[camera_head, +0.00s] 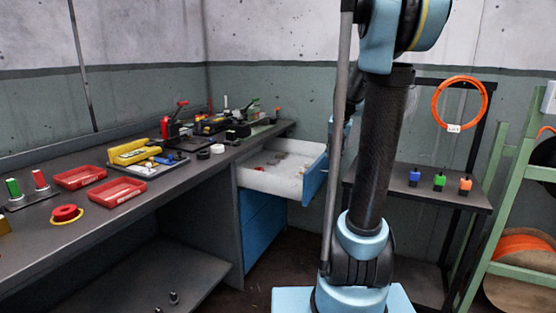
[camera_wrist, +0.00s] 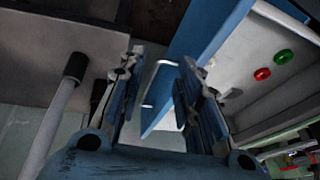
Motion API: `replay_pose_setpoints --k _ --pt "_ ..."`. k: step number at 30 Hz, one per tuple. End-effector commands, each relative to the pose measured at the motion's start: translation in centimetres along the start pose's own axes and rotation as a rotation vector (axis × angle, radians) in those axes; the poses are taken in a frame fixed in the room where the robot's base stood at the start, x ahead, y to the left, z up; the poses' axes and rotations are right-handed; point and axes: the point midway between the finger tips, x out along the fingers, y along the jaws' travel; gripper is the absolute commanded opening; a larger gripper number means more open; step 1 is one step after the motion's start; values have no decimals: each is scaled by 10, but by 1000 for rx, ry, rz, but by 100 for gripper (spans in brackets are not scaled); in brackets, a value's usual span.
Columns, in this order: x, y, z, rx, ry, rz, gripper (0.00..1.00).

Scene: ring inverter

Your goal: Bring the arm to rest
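My arm stands upright in the right half of the head view, with its blue base joint low and its upper link folded over at the top. My gripper (camera_wrist: 158,78) shows in the wrist view with its two fingers apart and nothing between the pads. Past the fingers is the blue front panel (camera_wrist: 205,30) of an open drawer, with a pale handle (camera_wrist: 152,88) in the gap between the fingers. I cannot tell if a finger touches it. The open drawer (camera_head: 262,178) also shows in the head view. There my gripper is mostly hidden behind my arm.
The grey workbench (camera_head: 190,172) at left holds red trays (camera_head: 118,192), a red button (camera_head: 67,213) and a yellow tool (camera_head: 132,152). A side table (camera_head: 420,196) at right carries blue, green and orange pieces. A green rack (camera_head: 503,180) stands at far right. Small red and green discs (camera_wrist: 262,74) lie in the drawer.

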Motion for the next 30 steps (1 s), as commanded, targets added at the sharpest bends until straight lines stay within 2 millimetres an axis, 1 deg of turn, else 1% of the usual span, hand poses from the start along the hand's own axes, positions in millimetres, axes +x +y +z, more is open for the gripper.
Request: replay_pose_setpoints --k 1,6,14,15,23,24,30 --pt "-6 1 18 -16 -7 1 31" --pt "-22 7 71 -72 -32 7 31" --pt "-36 21 152 -158 -70 16 31" --pt "-37 24 165 -170 -76 17 31" --pt "-36 43 244 -255 -115 23 31" --pt "-35 46 256 -268 -121 24 31" --pt "-24 63 313 -332 -150 29 31"
